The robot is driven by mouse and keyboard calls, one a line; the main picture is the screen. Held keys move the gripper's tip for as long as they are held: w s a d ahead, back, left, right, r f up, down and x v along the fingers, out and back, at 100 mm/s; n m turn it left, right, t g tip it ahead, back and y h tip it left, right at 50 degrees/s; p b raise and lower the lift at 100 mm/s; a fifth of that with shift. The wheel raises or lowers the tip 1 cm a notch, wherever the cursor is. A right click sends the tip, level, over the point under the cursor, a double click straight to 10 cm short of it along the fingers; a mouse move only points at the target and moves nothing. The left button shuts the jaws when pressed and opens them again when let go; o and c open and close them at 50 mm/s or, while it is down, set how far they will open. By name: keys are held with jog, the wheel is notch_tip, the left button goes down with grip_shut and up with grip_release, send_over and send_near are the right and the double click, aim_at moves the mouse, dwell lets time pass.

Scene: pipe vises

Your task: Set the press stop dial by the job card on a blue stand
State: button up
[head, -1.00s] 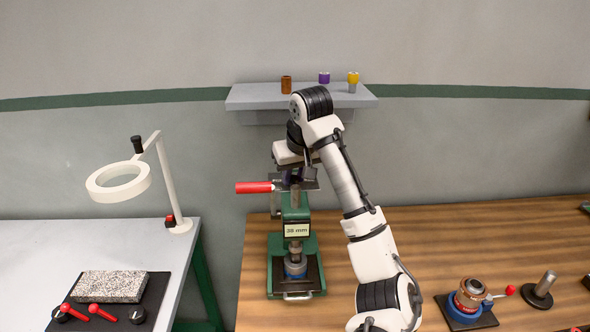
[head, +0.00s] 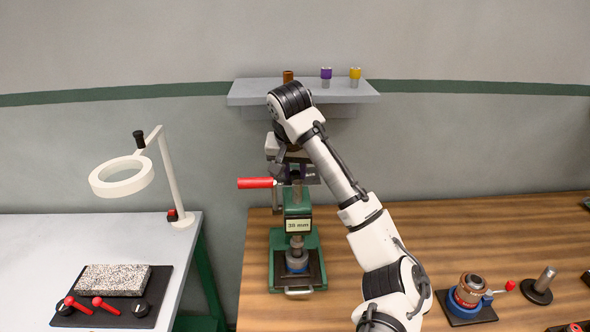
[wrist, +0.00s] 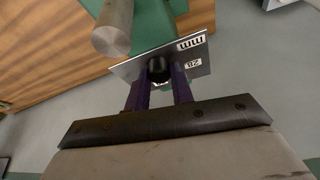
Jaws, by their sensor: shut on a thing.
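A green press (head: 297,212) stands at the left of the wooden bench. A card (head: 298,226) on its front seems to read 38 mm, but the print is small. In the wrist view, the dark dial knob (wrist: 158,68) sits on a metal plate (wrist: 190,58) with labels reading MM and 28. My gripper (wrist: 162,78) has its purple fingers shut on this knob. In the head view, my gripper (head: 296,174) is at the press top, mostly hidden by my arm. A blue ring-shaped base (head: 297,266) lies under the press ram.
A red lever (head: 256,183) sticks out left of the press top. A shelf (head: 240,92) behind holds brown, purple and yellow-topped pieces. A vise on a blue base (head: 466,302) is at right. A ring lamp (head: 122,177) stands on the left table.

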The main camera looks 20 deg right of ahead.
dwell(0.3)
jog(key=o, duration=1)
jog(key=shift+r, duration=0.1)
jog(key=b+v, duration=0.2)
jog(key=v, duration=1.1)
jog(key=shift+s+a+r, duration=0.15)
jog(key=shift+s+r, duration=0.05)
jog(key=shift+r, duration=0.1)
